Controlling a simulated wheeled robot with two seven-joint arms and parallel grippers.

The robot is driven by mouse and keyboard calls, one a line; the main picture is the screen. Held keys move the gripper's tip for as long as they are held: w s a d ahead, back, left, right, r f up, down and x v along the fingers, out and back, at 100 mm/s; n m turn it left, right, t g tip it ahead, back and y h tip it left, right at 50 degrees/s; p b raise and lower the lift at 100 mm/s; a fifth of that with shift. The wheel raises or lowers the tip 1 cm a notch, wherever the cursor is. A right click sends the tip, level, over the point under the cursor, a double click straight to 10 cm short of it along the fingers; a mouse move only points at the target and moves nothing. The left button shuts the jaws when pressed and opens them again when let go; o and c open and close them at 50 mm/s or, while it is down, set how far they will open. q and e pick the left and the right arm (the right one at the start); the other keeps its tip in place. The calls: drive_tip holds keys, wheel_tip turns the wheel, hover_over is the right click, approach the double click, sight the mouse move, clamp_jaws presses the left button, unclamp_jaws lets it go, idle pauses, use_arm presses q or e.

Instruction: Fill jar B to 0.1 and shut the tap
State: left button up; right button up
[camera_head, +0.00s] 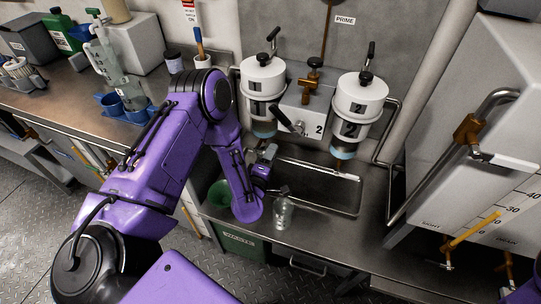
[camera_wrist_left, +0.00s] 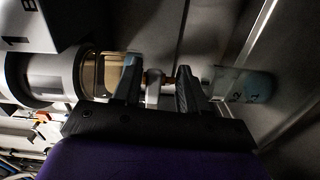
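White canister 1 (camera_head: 263,78) and white canister 2 (camera_head: 358,105) hang on the back wall over the sink. A clear jar (camera_head: 284,213) stands upright on the sink's front ledge. My left gripper (camera_head: 268,165) is below canister 1. In the left wrist view, my left gripper (camera_wrist_left: 157,85) has its fingers apart on either side of a small brass and metal tap (camera_wrist_left: 156,77) under the canister (camera_wrist_left: 40,77). I cannot tell whether the fingers touch it. A clear marked jar (camera_wrist_left: 243,85) shows beyond the fingers; its letter is unreadable. My right gripper is out of view.
A steel sink basin (camera_head: 325,190) lies under the canisters. A green funnel (camera_head: 219,195) is left of it, above a green waste bin (camera_head: 242,245). A brass valve (camera_head: 314,72) sits between the canisters. A large white tank (camera_head: 490,130) with a bent pipe closes the right side.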

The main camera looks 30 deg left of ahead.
use_arm(q)
drive_tip(key=b+v, duration=0.1)
drive_tip(key=v, duration=0.9)
drive_tip(key=shift+s+b, duration=0.25)
drive_tip(key=shift+b, duration=0.05)
drive_tip(key=shift+d, duration=0.1)
